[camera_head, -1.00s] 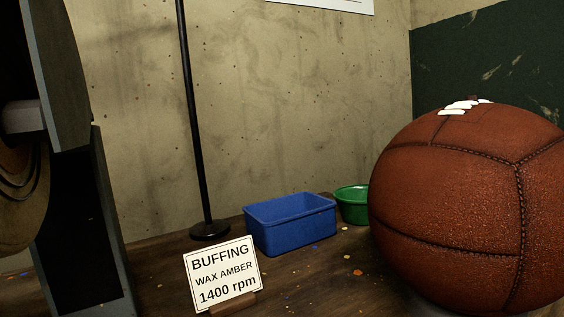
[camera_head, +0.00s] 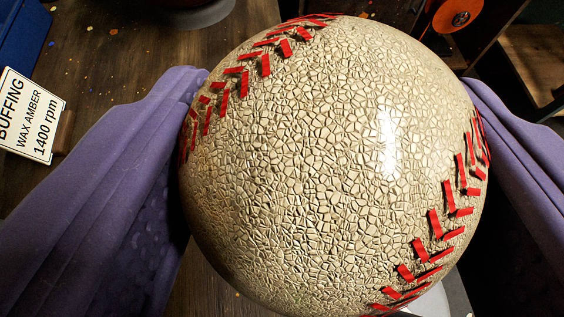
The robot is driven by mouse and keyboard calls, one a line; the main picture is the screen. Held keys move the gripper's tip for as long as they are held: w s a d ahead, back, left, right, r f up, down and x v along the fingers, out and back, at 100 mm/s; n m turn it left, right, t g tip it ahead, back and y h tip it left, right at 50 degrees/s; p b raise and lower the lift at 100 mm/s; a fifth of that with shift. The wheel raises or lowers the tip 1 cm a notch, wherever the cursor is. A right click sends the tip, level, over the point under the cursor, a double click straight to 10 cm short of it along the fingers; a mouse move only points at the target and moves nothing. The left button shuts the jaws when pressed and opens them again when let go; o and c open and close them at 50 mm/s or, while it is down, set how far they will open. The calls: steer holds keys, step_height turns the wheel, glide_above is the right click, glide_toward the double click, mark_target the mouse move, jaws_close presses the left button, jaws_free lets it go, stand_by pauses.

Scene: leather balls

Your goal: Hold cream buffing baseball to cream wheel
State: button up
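The cream baseball (camera_head: 320,170) fills the middle of the view. It has a cracked, glossy surface and two rows of red stitches. The purple fingers of my gripper (camera_head: 335,90) stand on either side of it, left and right. The ball overlaps the inner edges of both fingers, so whether they press on it cannot be told. A light grey support (camera_head: 456,300) shows partly under the ball's lower right edge. The cream wheel is not seen in this view.
A sign reading BUFFING WAX AMBER 1400 rpm (camera_head: 25,115) stands at the left on the wooden bench (camera_head: 115,70). A blue bin (camera_head: 22,35) is at the upper left corner. A grey stand (camera_head: 205,14) is at the top. An orange disc (camera_head: 455,14) is at the upper right.

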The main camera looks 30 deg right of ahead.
steer(key=a, duration=0.1)
steer(key=w+a, duration=0.1)
steer(key=a, duration=0.1)
steer(key=w+a+r, duration=0.1)
steer(key=a, duration=0.1)
steer(key=shift+w+p, duration=0.1)
steer(key=shift+p, duration=0.3)
steer(key=shift+a+r, duration=0.1)
steer(key=shift+a, duration=0.05)
steer(key=shift+w+a+r, duration=0.1)
steer(key=shift+a+r, duration=0.05)
stand_by(0.5)
steer(key=shift+p, duration=0.6)
stand_by(1.2)
stand_by(1.4)
steer(key=shift+s+d+f, duration=0.3)
steer(key=shift+d+f, duration=0.15)
steer(key=shift+d, duration=0.1)
steer(key=shift+s+d+f+b, duration=0.1)
steer(key=shift+s+d+b, duration=0.2)
steer(key=shift+d, duration=0.55)
steer(key=shift+s+d+f+b, duration=0.15)
steer(key=shift+s+d, duration=0.2)
steer(key=shift+d, duration=0.5)
steer(key=shift+s+d+f+b, duration=0.15)
steer(key=shift+s+d, duration=0.2)
steer(key=shift+d, duration=0.5)
